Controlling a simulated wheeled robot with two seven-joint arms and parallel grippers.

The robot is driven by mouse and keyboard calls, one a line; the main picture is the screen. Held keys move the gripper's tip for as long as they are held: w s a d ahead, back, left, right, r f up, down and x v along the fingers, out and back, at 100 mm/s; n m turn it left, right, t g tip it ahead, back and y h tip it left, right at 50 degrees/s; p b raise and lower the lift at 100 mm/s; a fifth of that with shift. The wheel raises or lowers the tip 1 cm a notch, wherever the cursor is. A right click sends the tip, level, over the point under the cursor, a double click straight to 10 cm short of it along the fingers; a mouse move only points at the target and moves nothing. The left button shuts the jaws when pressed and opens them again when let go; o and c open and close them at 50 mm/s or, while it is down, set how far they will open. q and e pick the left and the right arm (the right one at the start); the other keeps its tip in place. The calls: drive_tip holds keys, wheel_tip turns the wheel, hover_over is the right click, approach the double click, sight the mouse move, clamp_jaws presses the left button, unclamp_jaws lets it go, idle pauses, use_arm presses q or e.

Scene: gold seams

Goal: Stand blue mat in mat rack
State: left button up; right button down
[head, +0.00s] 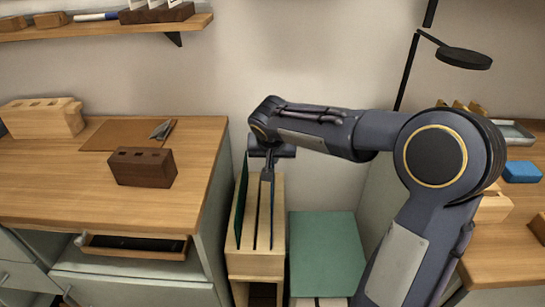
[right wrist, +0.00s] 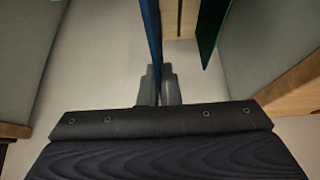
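The wooden mat rack (head: 247,262) stands in the gap right of the left workbench, its narrow slots running away from me. A dark green mat (head: 240,205) stands upright in its left part; it also shows at the right in the right wrist view (right wrist: 211,25). My right gripper (head: 267,175) points down over the rack's far right part. The blue mat (right wrist: 151,35) is upright and edge-on between its fingers (right wrist: 158,88), which are closed on it. In the head view the mat is a thin dark strip (head: 271,210) along the rack's right side. I cannot tell how deep it sits. My left gripper is out of view.
A green-topped block (head: 327,245) stands right of the rack. The left bench (head: 60,185) holds a dark brown slotted block (head: 142,167), a pale slotted block (head: 42,118) and a brown sheet (head: 105,134). A lamp (head: 464,58) and a blue item (head: 521,172) are at the right.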

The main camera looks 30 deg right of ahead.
wheel_tip(320, 180, down, 10)
drive_tip(key=b, duration=0.9)
idle(2.7)
drive_tip(key=c, duration=2.1)
unclamp_jaws()
drive_tip(key=shift+s+r, duration=0.1)
drive_tip(key=o, duration=0.5)
drive_tip(key=shift+o, duration=0.2)
drive_tip(key=p+v, duration=0.4)
drive_tip(key=v, duration=0.5)
